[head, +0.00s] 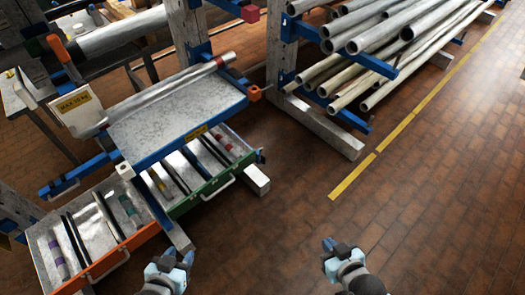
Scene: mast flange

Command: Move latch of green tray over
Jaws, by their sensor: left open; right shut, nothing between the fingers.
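The green tray (238,164) is a drawer with a green front and a pale handle (219,189), low on the rack under the grey shelf. It holds several rods with coloured bands. A small dark piece (261,156) sits at the right end of its front; I cannot tell for sure whether this is the latch. My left gripper (179,257) is open and empty, in front of the trays at the bottom of the view, apart from the green tray. My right gripper (327,252) is shut and empty over the floor, further right.
An orange tray (121,257) with rods and a handle lies left of the green one. A blue-edged shelf (180,110) carrying a long pipe (165,93) is above. A rack post foot (256,179) juts out right of the green tray. Brick floor (430,220) is clear at right.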

